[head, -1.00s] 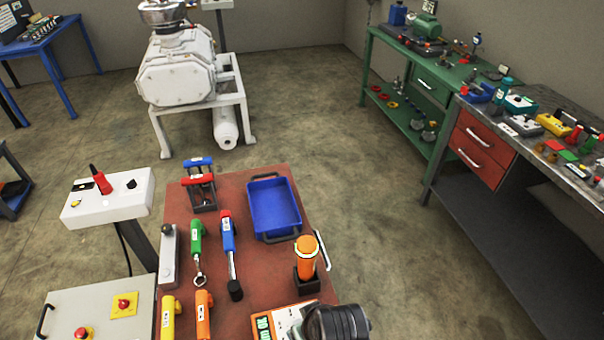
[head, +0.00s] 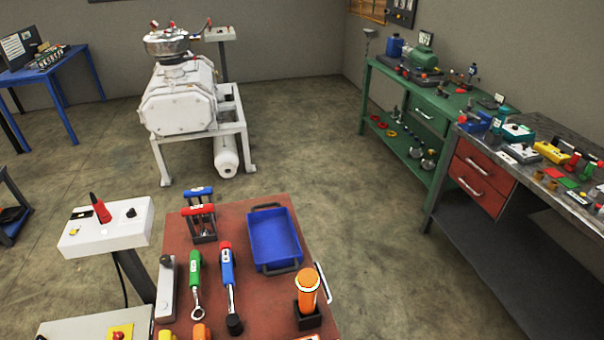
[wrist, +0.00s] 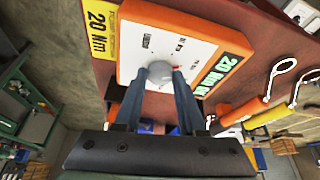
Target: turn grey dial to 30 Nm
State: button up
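The orange torque device (wrist: 205,30) with a white face fills the upper middle of the wrist view. Its grey dial (wrist: 160,71) sits on that face, with small printed markings around it, too blurred to read fully. A green display (wrist: 221,74) on the device reads 20 Nm. My gripper (wrist: 163,75) has one dark finger on each side of the dial; the fingertips appear to press against it. The fingertips partly hide the dial, so its pointing direction is unclear. In the head view my gripper is out of frame and the device is almost wholly cut off at the bottom edge.
A yellow 20 Nm label (wrist: 98,38) is beside the device. The red-brown table (head: 212,262) also holds a blue tray (head: 274,240), a blue-handled tool (head: 227,268), a green-handled wrench (head: 195,270) and an orange-handled tool in a black holder (head: 307,288).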

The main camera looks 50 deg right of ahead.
grip_shut()
jog(key=shift+m, duration=0.3)
jog(key=shift+w+a+r+m+g+h+p, duration=0.15)
jog(key=shift+m+g+h+p, duration=0.15)
jog(key=shift+m+p, duration=0.55)
jog(key=shift+m+h+p, duration=0.4)
jog(key=shift+m+p, duration=0.15)
jog(key=shift+m, duration=0.7)
jog(key=m+g, duration=0.1)
jog(key=m, duration=0.1)
jog(key=m+g+h, duration=0.1)
jog(key=m, duration=0.2)
jog(key=shift+w, duration=0.15)
jog(key=o, duration=0.6)
grip_release()
